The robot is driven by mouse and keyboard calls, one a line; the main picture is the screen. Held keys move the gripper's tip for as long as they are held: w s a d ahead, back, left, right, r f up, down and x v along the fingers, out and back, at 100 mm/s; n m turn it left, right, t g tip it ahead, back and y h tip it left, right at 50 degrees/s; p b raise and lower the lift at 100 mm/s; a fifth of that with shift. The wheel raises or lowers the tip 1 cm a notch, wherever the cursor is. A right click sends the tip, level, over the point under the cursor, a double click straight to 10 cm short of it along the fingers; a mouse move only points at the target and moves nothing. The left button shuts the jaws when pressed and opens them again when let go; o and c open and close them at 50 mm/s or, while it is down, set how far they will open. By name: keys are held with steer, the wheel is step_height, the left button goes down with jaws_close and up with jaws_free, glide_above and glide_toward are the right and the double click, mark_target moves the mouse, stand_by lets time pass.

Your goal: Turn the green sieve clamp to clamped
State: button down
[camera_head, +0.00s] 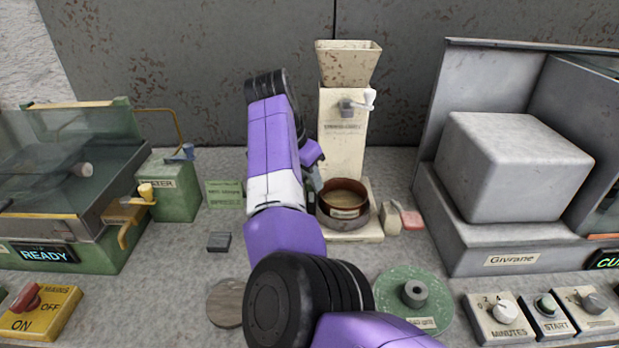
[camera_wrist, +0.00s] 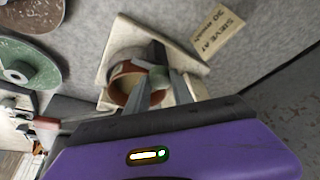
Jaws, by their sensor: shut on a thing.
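The sieve is a reddish-brown round pan (camera_head: 344,212) on a pale base at the foot of the cream mill. It also shows in the wrist view (camera_wrist: 122,88), beside my fingers. The green clamp (camera_wrist: 158,77) is a small greenish piece at the sieve's rim, mostly covered by my fingers. My gripper (camera_wrist: 158,68) is shut on this clamp, with one finger on each side. In the head view my purple arm hides the clamp and most of the gripper. The clamp's exact angle cannot be told.
The cream mill (camera_head: 342,135) with a hopper and white crank stands behind the sieve. A green box (camera_head: 168,187) stands left, and a grey kiln-like housing (camera_head: 500,240) right. A green disc (camera_head: 412,300) lies in front. A mesh label (camera_wrist: 219,33) lies beside the base.

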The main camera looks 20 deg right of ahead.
steer(key=shift+r+n+p, duration=0.1)
steer(key=shift+n+p, duration=0.3)
steer(key=shift+p, duration=0.25)
steer(key=n+p, duration=0.1)
steer(key=p, duration=0.1)
steer(key=n+t+p, duration=0.1)
steer(key=p, duration=0.1)
steer(key=shift+s+d+r+n+y, duration=0.2)
steer(key=shift+n+y, duration=0.1)
steer(key=shift+n, duration=0.1)
steer(key=n+y+p, duration=0.1)
steer(key=n+p, duration=0.1)
steer(key=p, duration=0.1)
steer(key=n+t+y+p, duration=0.1)
steer(key=n+p, duration=0.2)
steer(key=shift+d, duration=0.1)
steer(key=n+y+p, duration=0.1)
steer(key=n+p, duration=0.2)
steer(key=n, duration=0.2)
steer(key=shift+d+f+y+p, duration=0.1)
steer(key=shift+f+y+p, duration=0.05)
steer(key=shift+y+p, duration=0.25)
steer(key=n+y+p, duration=0.1)
steer(key=n, duration=0.3)
steer(key=shift+w+f, duration=0.1)
steer(key=shift+n+y, duration=0.3)
steer(key=shift+y, duration=0.1)
steer(key=c, duration=1.1)
jaws_free()
